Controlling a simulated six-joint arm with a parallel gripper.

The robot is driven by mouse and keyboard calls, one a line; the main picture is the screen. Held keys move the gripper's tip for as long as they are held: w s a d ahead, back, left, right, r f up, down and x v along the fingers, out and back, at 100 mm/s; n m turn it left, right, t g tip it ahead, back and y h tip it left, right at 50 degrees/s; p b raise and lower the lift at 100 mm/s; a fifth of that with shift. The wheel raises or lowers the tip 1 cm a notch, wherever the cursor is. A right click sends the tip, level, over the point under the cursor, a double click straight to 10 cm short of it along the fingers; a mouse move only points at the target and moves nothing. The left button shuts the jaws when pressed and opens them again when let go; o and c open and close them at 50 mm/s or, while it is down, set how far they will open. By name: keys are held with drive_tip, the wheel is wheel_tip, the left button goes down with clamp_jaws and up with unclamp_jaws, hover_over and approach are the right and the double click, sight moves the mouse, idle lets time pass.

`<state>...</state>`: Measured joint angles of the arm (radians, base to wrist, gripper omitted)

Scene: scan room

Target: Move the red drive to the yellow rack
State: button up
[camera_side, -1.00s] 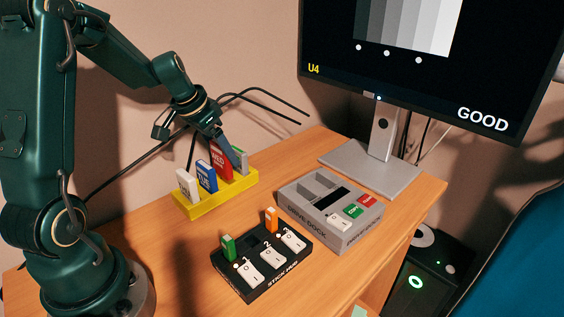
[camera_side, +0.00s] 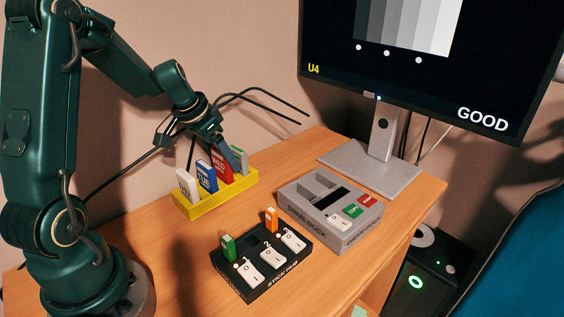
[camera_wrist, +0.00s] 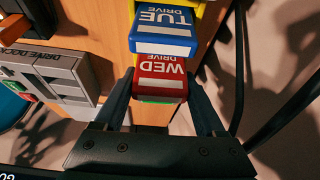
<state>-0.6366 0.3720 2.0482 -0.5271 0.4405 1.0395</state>
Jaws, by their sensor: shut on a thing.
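The red drive (camera_side: 221,168), labelled WED, stands upright in the yellow rack (camera_side: 208,205), between the blue drive (camera_side: 206,177) and a green-labelled drive (camera_side: 241,158). My gripper (camera_side: 229,156) is shut on the red drive from above. In the wrist view the fingers lie on both sides of the red drive (camera_wrist: 160,80), with the blue TUE drive (camera_wrist: 163,28) beside it. The red drive's lower end is hidden inside the rack.
A white drive (camera_side: 186,187) stands at the rack's left end. The grey drive dock (camera_side: 318,222) and black stick hub (camera_side: 254,284) stand in front. The monitor stand (camera_side: 370,171) is behind right. Bare wood lies left of the hub.

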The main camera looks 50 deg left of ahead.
drive_tip(key=shift+f, duration=0.95)
idle(0.4)
drive_tip(key=o, duration=1.5)
drive_tip(key=shift+r, duration=3.5)
